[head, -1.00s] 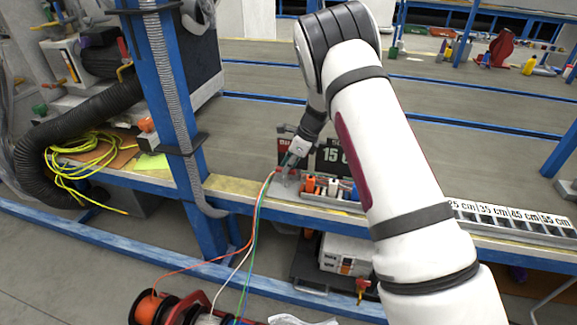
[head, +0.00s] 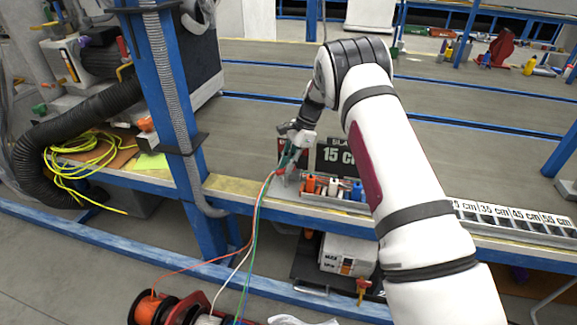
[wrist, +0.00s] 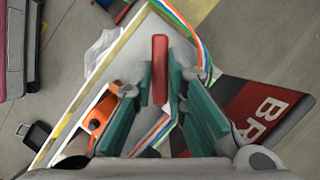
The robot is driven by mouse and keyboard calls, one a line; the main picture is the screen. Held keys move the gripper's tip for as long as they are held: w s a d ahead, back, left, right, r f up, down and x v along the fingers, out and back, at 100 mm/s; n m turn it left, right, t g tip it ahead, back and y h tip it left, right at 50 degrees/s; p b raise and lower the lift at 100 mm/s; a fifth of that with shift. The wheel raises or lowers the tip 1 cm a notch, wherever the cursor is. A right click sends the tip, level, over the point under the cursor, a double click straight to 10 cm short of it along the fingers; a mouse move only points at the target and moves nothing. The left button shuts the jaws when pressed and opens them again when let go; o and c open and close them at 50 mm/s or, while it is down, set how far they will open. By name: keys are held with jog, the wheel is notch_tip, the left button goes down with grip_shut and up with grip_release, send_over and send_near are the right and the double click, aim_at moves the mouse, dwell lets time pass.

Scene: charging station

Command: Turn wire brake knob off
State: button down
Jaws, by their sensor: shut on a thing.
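The wire brake knob (wrist: 160,60) is a long red bar in the wrist view, standing between the two teal fingers of my gripper (wrist: 161,82). The fingers press in on its sides, and its far end sticks out past the fingertips. In the head view my gripper (head: 287,157) reaches down to the left end of the bench-edge fixture. The knob is mostly hidden there by the fingers and wires. Orange, white, green and blue wires (wrist: 190,25) pass close by the knob and fingertips.
A tray (head: 305,197) with orange, white and blue pieces sits right of my gripper. A 15 cm sign (head: 338,155) stands behind it. A blue post (head: 175,110) rises to the left. Wire spools (head: 150,309) are on the floor.

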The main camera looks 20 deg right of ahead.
jog(key=n, duration=0.1)
jog(key=n+g+b, duration=0.1)
jog(key=n, duration=0.1)
jog(key=n+h, duration=0.1)
jog(key=shift+w+f+n+g, duration=0.1)
jog(key=shift+w+n+g, duration=0.15)
jog(key=shift+n+g, duration=0.05)
jog(key=n+b, duration=0.1)
jog(key=n, duration=0.1)
jog(key=n+g+h, duration=0.1)
jog(key=n, duration=0.2)
jog(key=shift+w+a+b, duration=0.1)
jog(key=shift+a+b, duration=0.1)
jog(key=shift+b, duration=0.15)
jog(key=shift+n, duration=0.3)
jog(key=c, duration=1.6)
grip_release()
jog(key=shift+r, duration=0.2)
notch_tip(320, 180, up, 10)
jog(key=shift+f, duration=0.15)
